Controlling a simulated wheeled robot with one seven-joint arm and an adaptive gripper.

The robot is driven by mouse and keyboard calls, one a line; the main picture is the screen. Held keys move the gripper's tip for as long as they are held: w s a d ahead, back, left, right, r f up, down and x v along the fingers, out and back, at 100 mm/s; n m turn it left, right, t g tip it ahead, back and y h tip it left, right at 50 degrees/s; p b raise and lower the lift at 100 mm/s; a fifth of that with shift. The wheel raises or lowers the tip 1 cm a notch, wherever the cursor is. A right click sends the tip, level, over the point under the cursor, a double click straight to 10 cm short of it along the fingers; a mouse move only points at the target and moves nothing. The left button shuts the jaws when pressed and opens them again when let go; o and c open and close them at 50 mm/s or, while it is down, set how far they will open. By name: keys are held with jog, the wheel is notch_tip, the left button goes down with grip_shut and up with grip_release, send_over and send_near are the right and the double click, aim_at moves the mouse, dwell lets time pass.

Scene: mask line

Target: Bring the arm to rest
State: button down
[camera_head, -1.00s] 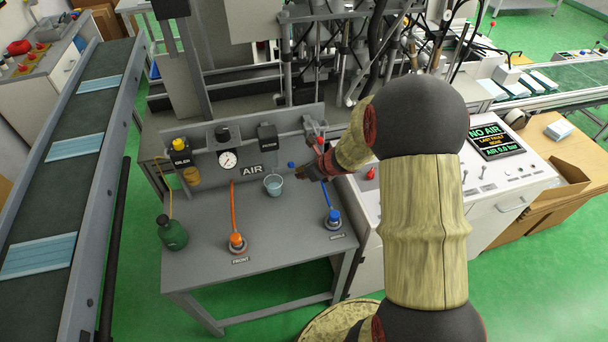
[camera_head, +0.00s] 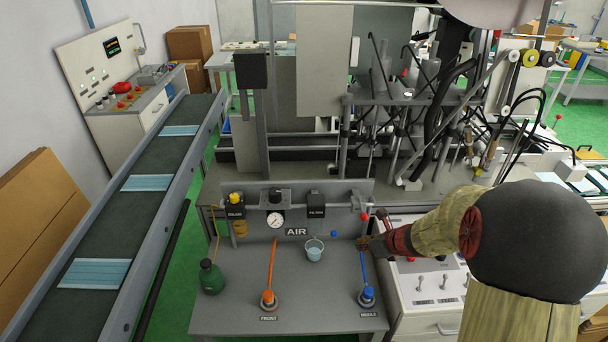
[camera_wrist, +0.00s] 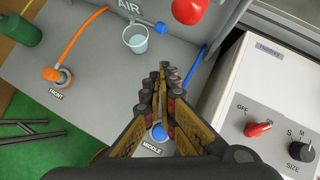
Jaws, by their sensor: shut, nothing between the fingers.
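My gripper (camera_head: 366,243) is at the right end of the grey air table (camera_head: 225,318), near the blue hose (camera_head: 362,270). My arm reaches in from the lower right. In the wrist view my gripper (camera_wrist: 161,70) has its fingers together with nothing between them. It hangs over the right side of the table, with the blue MIDDLE fitting (camera_wrist: 159,132) below and partly hidden behind the fingers. A red knob (camera_wrist: 189,10) is close beyond the fingertips.
On the table are a small bucket (camera_head: 314,251), an orange hose (camera_head: 271,262), a green bottle (camera_head: 211,277) and a gauge (camera_head: 276,221). A white control cabinet (camera_head: 425,290) stands close on the right. A conveyor with masks (camera_head: 95,273) runs along the left.

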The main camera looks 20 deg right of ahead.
jog(key=s+d+m+g+h, duration=0.1)
jog(key=s+d+m+h, duration=0.25)
jog(key=d+m, duration=0.8)
jog(key=s+r+m+g+h, duration=0.4)
jog(key=s+m, duration=0.3)
jog(key=m, duration=0.8)
jog(key=s+a+r+m+t+y, duration=0.1)
jog(key=s+a+r+m, duration=0.3)
jog(key=a, duration=0.6)
jog(key=s+a+r+m+t+y, duration=0.1)
jog(key=s+a+r+m+y, duration=0.2)
jog(key=a+r, duration=0.5)
jog(key=s+a+r+m+t+y, duration=0.1)
jog(key=s+a+r+m, duration=0.4)
jog(key=a, duration=0.6)
jog(key=shift+s+a+r+y, duration=0.2)
jog(key=shift+a+r+y, duration=0.1)
jog(key=shift+r+y, duration=0.2)
